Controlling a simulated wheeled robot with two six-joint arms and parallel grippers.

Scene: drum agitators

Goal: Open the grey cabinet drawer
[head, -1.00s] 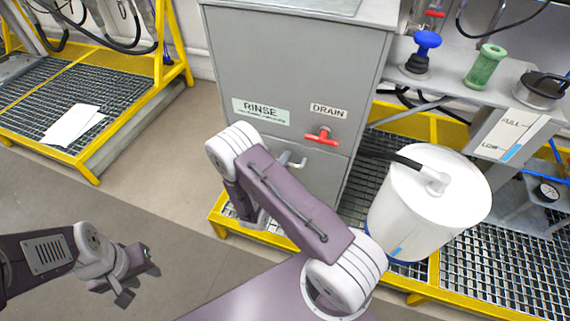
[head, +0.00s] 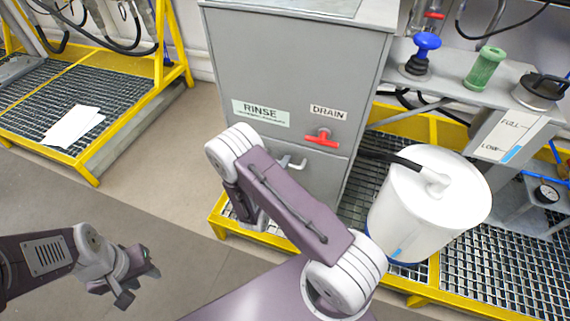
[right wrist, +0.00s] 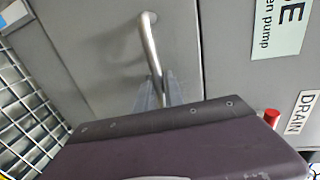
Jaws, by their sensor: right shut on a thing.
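The grey cabinet (head: 300,75) stands upright in the middle of the head view. Its lower front is the drawer (head: 325,175), below a seam under the RINSE and DRAIN labels. The drawer's bent metal handle (head: 292,162) shows partly past my right arm. In the right wrist view the handle (right wrist: 148,40) runs down between the fingers of my right gripper (right wrist: 160,92), which is shut on it. The drawer front looks flush with the cabinet. My right arm hides the right gripper in the head view. My left gripper (head: 140,285) is open and empty, low at the left.
A red drain valve (head: 322,138) sticks out above the seam. A white drum (head: 430,205) with a black hose stands right of the cabinet on yellow-edged grating. A shelf at the right holds a blue plunger (head: 427,42) and a green cylinder (head: 485,67).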

